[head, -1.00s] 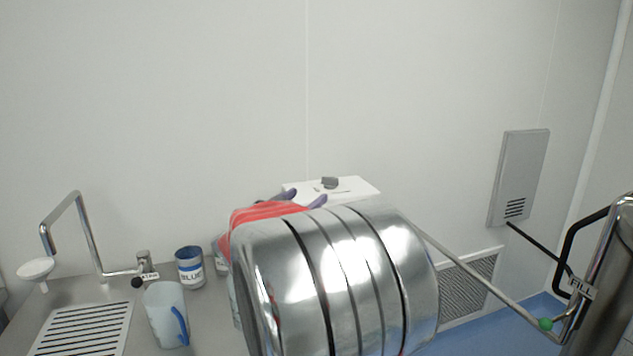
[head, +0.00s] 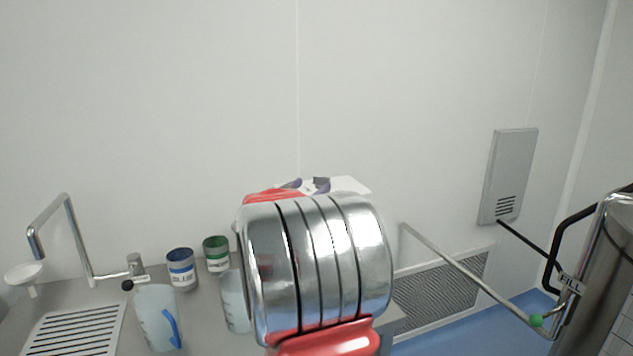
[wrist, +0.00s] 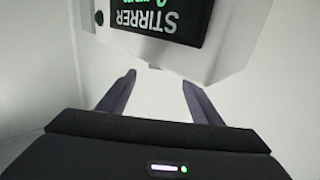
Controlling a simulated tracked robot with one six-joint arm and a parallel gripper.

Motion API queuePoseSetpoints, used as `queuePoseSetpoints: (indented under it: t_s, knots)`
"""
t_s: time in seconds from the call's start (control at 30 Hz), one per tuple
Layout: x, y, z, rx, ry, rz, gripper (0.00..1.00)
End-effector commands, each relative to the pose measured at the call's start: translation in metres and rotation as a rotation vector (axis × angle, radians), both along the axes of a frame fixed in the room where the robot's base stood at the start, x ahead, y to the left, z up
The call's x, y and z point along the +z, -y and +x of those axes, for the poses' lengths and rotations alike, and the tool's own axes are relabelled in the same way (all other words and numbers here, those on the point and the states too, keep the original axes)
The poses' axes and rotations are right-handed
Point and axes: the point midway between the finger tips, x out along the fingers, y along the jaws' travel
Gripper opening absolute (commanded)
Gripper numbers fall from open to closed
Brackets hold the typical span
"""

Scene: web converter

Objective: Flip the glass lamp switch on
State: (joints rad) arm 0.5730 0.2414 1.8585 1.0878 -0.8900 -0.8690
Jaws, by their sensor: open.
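My gripper (wrist: 158,76) is open and empty in the wrist view, its two dark fingers spread with a pale surface between them. Just beyond the fingertips is a light grey box (wrist: 232,42) with a black display (wrist: 160,18) that reads STIRRER upside down, and a small green spot (wrist: 99,18) beside the display. In the head view my metal arm hides most of the gripper; bits of purple finger (head: 321,185) show above it, in front of a white panel (head: 350,185). I cannot make out a glass lamp switch in either view.
A blue-labelled can (head: 181,270), a green-labelled can (head: 216,254) and a jug with a blue handle (head: 157,318) stand on the counter at left, near a tap (head: 70,215). At right are a grey wall box (head: 509,175) and a steel vessel (head: 605,275).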

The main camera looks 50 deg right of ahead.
Motion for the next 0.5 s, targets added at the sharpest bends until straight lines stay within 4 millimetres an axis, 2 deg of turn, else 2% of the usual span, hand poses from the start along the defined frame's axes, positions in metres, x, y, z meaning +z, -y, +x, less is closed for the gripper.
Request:
queuePoseSetpoints:
  t_s: [0.1,0.3,0.5]
  knots:
    - [0.0,0.019,0.004,-0.002,0.0,0.0,0.59]
    - [0.0,0.044,0.011,-0.001,0.0,0.0,0.59]
    - [0.0,0.054,0.014,0.001,0.0,0.0,0.59]
